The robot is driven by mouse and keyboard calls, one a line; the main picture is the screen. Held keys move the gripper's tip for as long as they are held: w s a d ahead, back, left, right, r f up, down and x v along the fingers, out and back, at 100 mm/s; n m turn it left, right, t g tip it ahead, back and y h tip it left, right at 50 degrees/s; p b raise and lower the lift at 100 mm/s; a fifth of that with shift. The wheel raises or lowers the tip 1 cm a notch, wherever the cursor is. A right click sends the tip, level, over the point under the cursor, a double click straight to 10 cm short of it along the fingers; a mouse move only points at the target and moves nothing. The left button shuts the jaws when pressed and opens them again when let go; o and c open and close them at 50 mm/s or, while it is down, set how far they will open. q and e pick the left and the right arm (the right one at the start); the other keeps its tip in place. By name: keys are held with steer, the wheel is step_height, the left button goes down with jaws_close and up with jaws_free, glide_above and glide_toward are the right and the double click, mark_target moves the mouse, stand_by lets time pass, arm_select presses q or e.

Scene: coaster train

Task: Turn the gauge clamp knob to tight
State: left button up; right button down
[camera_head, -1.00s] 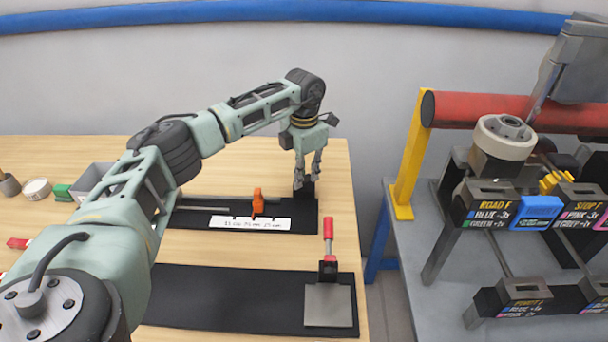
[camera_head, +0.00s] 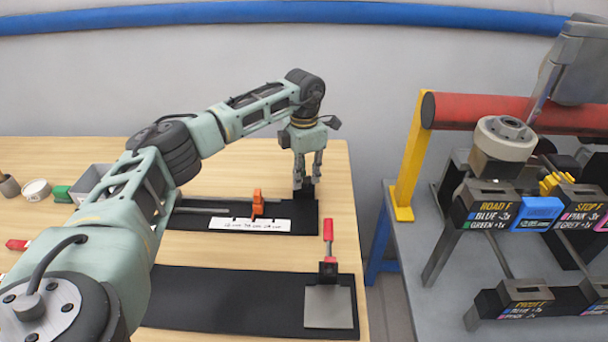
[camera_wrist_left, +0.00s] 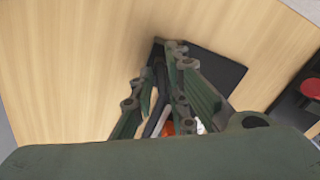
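The gauge has a black base (camera_head: 200,219) with a metal rod, an orange upright piece (camera_head: 257,202) and a white length label (camera_head: 249,225). My left gripper (camera_head: 305,183) points down at the base's right end, its fingers on either side of a small dark part (camera_head: 302,194). In the left wrist view the fingers (camera_wrist_left: 155,85) flank a narrow dark piece (camera_wrist_left: 160,68), with a bit of orange (camera_wrist_left: 169,128) beyond. The fingers hide most of it, so I cannot tell whether they press on it or whether it is the knob.
In front lies another black base (camera_head: 225,295) with a grey plate (camera_head: 328,307) and a red-handled clamp (camera_head: 328,232). A grey bin (camera_head: 92,180) and small containers stand left. A grey bench (camera_head: 405,262) with labelled holders and a red tube (camera_head: 470,108) stands right, across a gap.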

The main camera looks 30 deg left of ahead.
mark_target(304, 177)
arm_select(q)
steer(key=shift+o, duration=1.2)
step_height(304, 177, up, 12)
